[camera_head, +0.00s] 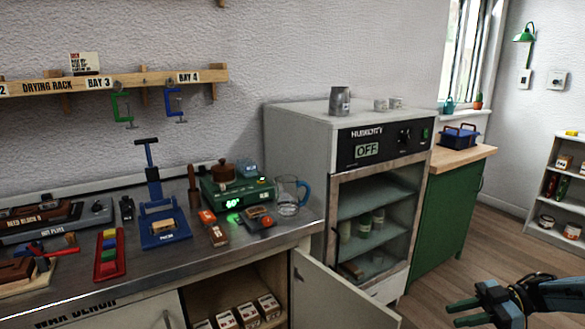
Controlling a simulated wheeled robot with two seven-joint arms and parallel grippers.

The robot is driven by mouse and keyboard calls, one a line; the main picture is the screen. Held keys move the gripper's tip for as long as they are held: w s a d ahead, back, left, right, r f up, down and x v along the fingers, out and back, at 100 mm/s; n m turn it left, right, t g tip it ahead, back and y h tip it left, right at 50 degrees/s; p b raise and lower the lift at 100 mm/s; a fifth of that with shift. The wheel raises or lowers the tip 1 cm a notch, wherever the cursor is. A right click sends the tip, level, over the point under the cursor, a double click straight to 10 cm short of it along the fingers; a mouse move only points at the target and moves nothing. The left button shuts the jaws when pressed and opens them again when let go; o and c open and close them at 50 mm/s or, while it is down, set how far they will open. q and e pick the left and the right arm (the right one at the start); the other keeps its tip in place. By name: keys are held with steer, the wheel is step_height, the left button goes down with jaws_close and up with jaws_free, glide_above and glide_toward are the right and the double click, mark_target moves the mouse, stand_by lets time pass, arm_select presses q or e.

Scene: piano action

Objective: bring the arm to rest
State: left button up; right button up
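My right gripper (453,314) is at the bottom right corner, with its arm coming in from the right edge. Its two green fingers point left and stand apart, with nothing visible between them. It is over the wooden floor, in front of the green cabinet and to the right of the open cupboard door. My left gripper and arm are not in view.
A humidity cabinet (300,130) with a glass front stands centre. An open door (335,298) juts out below the steel bench (75,290), which holds several tools and a glass jug (289,196). A green cabinet (437,215) and white shelf (550,235) are right. Floor (490,240) between them is clear.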

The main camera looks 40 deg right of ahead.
steer(key=s+a+f+m+h, duration=0.2)
steer(key=a+f+h, duration=0.15)
steer(key=f, duration=0.75)
steer(key=s+a+f+m+h, duration=0.1)
steer(key=a+f+m+h, duration=0.2)
steer(key=f, duration=0.8)
steer(key=s+a+f+m+h, duration=0.1)
steer(key=s+a+f+h, duration=0.3)
steer(key=f, duration=0.7)
steer(key=s+a+f+g+h, duration=0.1)
steer(key=s+a+f+g, duration=0.3)
steer(key=a, duration=0.5)
steer(key=s+a+f+m+g+h, duration=0.1)
steer(key=s+a+f+g, duration=0.3)
steer(key=s+a+f, duration=0.3)
steer(key=a+f, duration=0.1)
steer(key=a, duration=0.1)
steer(key=shift+s+a+f, duration=0.15)
steer(key=shift+s+a, duration=0.1)
steer(key=shift+a, duration=0.1)
